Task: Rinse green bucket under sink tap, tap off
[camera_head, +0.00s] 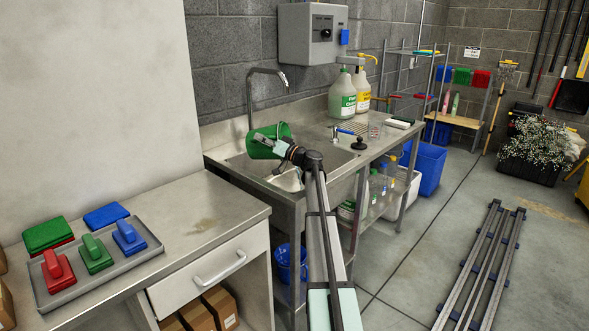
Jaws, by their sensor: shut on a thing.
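The green bucket (257,150) is tilted on its side above the sink basin (239,164). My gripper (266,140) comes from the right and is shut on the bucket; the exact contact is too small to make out. The tall curved metal tap (252,95) stands behind the basin. Its spout end is above and slightly right of the bucket, with a gap between them. No water stream shows at the spout. The inside of the bucket is mostly hidden.
Left of the sink, a counter (190,215) holds a grey tray (141,256) with red, green and blue brushes.

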